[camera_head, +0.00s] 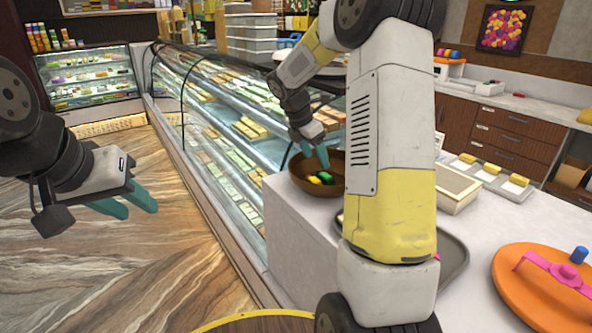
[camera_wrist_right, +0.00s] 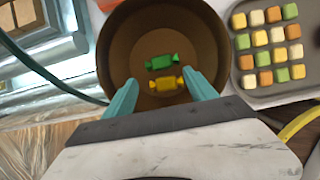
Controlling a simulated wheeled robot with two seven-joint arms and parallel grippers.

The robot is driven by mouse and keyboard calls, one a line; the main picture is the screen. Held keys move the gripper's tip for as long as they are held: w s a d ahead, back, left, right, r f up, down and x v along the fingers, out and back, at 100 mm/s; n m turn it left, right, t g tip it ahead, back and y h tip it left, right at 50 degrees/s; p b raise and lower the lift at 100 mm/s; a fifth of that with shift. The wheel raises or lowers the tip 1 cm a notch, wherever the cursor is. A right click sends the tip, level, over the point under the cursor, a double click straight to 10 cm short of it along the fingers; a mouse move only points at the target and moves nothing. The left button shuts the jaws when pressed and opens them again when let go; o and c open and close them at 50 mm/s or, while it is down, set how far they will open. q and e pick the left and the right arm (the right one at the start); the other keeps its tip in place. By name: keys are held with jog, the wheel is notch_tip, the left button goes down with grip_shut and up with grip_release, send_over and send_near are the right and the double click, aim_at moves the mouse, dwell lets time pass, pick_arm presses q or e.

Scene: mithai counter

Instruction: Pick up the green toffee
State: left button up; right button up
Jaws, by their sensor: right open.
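The green toffee (camera_wrist_right: 162,62) lies in the brown bowl (camera_wrist_right: 118,40), just beyond a yellow toffee (camera_wrist_right: 166,84) in the right wrist view. In the head view the green toffee (camera_head: 325,177) and yellow toffee (camera_head: 314,180) show inside the bowl (camera_head: 299,178) on the white counter. My right gripper (camera_wrist_right: 162,95) is open and empty over the bowl, its fingers to either side of the yellow toffee in the picture. It also shows in the head view (camera_head: 315,155), above the bowl. My left gripper (camera_head: 133,206) is open and empty over the floor at left.
A grey tray (camera_wrist_right: 273,98) of several coloured sweets lies right of the bowl in the wrist view. A glass display case (camera_head: 215,140) stands left of the counter. An orange round board (camera_head: 535,310) lies at front right. My right arm hides part of the counter.

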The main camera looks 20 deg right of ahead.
aim_at(325, 175)
jog(key=x, duration=0.7)
jog(key=shift+d+f, duration=0.25)
jog(key=shift+d, duration=0.25)
jog(key=shift+r, duration=0.1)
grip_shut()
